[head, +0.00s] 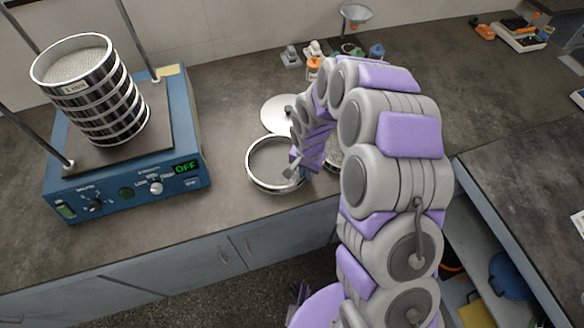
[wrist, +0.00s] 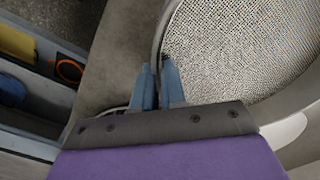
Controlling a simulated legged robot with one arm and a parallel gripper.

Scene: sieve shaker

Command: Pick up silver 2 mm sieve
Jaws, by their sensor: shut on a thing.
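The silver sieve (wrist: 240,45) fills the upper right of the wrist view, its woven mesh and thin metal rim plain to see. My gripper (wrist: 160,72) has its blue fingers closed on the sieve's rim, with the mesh to the right. In the head view a small part of a meshed sieve (head: 333,157) shows beside my arm, which hides most of it. My fingertips are hidden or unclear there. No size label is readable on this sieve, and I cannot tell whether it is clear of the counter.
A round silver pan or sieve (head: 273,165) and a pale lid (head: 281,113) lie left of my arm. The shaker (head: 130,165) reads OFF and carries a sieve stack (head: 95,95). Small bottles (head: 313,68) and a funnel (head: 356,14) stand behind. Open shelves (head: 470,255) are right.

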